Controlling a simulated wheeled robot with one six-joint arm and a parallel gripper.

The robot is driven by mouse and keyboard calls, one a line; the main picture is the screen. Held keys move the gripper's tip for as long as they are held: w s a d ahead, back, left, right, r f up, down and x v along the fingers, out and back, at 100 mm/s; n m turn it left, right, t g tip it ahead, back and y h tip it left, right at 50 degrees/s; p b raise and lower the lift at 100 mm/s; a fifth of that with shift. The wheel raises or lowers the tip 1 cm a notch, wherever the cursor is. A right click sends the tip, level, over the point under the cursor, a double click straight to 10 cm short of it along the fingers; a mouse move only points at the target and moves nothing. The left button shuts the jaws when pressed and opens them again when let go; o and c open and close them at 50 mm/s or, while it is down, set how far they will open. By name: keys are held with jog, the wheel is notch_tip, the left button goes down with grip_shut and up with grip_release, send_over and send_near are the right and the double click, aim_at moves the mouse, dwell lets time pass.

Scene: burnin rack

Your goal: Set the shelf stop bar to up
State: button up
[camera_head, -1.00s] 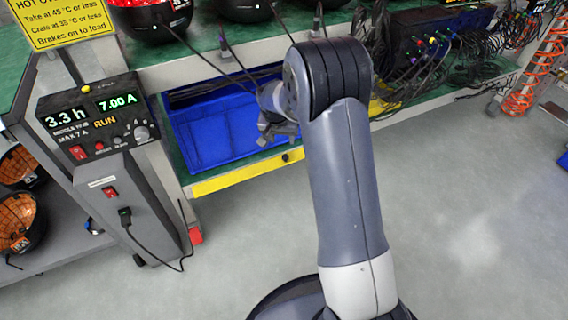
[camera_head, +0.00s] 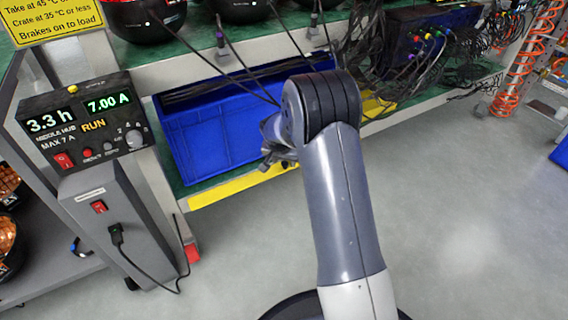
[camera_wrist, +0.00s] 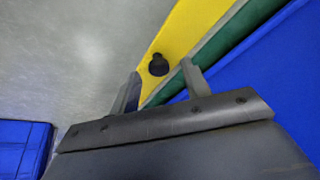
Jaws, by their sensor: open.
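The yellow shelf stop bar (camera_head: 235,187) runs along the front edge of the lower shelf, low down, below the front wall of the blue crate. In the wrist view the bar (camera_wrist: 187,28) carries a round black knob (camera_wrist: 158,65). My gripper (camera_wrist: 161,68) is open, and its two fingers stand on either side of the knob in that picture. I cannot tell how far the fingertips are from the knob. In the head view my gripper (camera_head: 274,158) is at the bar's front, partly hidden by my arm, which also covers part of the bar.
A blue crate (camera_head: 205,140) stands on the green lower shelf behind the bar. Black cables hang from the shelf above, in front of the crate. A control box (camera_head: 85,125) and grey post with a plugged cable stand at left.

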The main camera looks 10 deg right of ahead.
jog(key=shift+f, duration=0.25)
grip_shut()
jog(key=r+g+p, duration=0.1)
jog(key=p, duration=0.2)
jog(key=shift+w+a+r, duration=0.1)
jog(key=shift+w, duration=0.3)
jog(key=shift+w+g+h+p, duration=0.3)
jog(key=shift+g+p, duration=0.3)
jog(key=shift+p, duration=0.45)
jog(key=shift+a+p, duration=0.1)
jog(key=shift+p, duration=0.2)
grip_release()
jog(key=shift+g, duration=0.3)
